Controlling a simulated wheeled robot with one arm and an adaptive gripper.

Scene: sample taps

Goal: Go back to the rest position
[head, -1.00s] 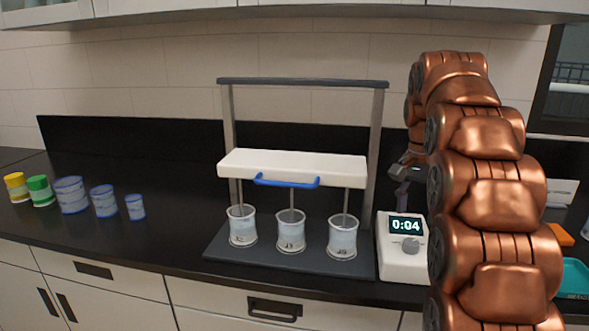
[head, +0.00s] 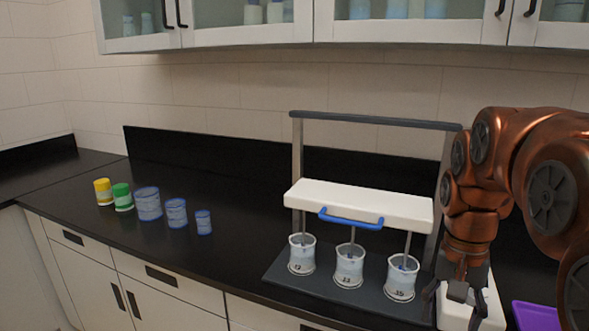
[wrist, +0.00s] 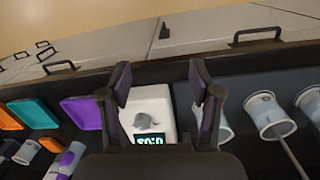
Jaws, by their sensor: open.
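My gripper (head: 462,300) hangs pointing down at the lower right of the head view, in front of a white timer box (head: 490,316) that it partly hides. In the wrist view my gripper (wrist: 160,75) is open, its two dark fingers spread with nothing between them. Beyond them the timer box (wrist: 163,110) shows its grey knob (wrist: 146,122) and lit display, whose digits are hard to read. I cannot tell how far above the timer the fingers are. My copper arm fills the right of the head view.
A stirring stand with a white bar (head: 365,205) and blue handle (head: 350,220) holds rods in three cups (head: 349,266) left of my gripper. Several jars (head: 148,204) stand farther left. A purple tray (head: 535,316) lies right. Wall cabinets (head: 410,28) hang above. The counter between jars and stand is clear.

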